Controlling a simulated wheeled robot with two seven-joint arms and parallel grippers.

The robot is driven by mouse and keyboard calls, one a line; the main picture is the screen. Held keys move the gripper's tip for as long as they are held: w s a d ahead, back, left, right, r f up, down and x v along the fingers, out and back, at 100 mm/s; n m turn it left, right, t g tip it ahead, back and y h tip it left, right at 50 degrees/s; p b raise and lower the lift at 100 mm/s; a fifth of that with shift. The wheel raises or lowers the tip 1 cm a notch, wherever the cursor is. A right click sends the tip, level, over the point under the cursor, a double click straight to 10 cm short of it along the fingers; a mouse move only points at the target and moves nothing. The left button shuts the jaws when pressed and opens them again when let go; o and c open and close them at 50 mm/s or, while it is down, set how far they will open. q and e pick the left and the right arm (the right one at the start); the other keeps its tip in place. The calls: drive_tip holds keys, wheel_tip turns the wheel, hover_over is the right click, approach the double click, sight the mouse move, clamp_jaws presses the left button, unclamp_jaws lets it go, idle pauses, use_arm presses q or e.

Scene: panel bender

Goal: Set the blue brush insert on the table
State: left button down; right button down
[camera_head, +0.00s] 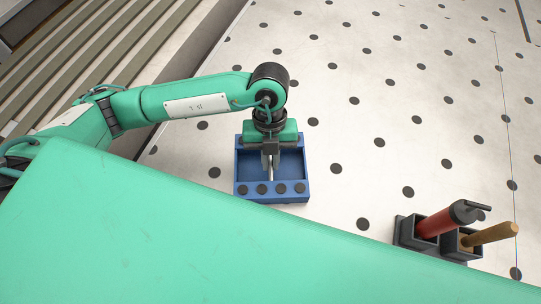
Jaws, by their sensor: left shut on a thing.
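The blue brush insert (241,167) is a blue tray-like block with dark round dots along its front edge. It lies on or just above the white table (340,140) with dark round spots; I cannot tell which. My left gripper (270,165) reaches down over its middle and is shut on it, near a pale upright piece at its centre. The gripper hides part of the insert's inside and back. My right gripper is not in view.
A dark two-part holder (406,232) at the lower right has a red bottle (434,224) with a black top and a wooden handle (490,235). Grey slats (60,55) run along the upper left. The table right of the insert is clear.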

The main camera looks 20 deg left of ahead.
use_arm(q)
drive_tip(key=shift+f, duration=0.1)
drive_tip(key=c, duration=1.5)
unclamp_jaws()
drive_tip(key=shift+b+v, duration=1.6)
drive_tip(key=shift+v, duration=4.55)
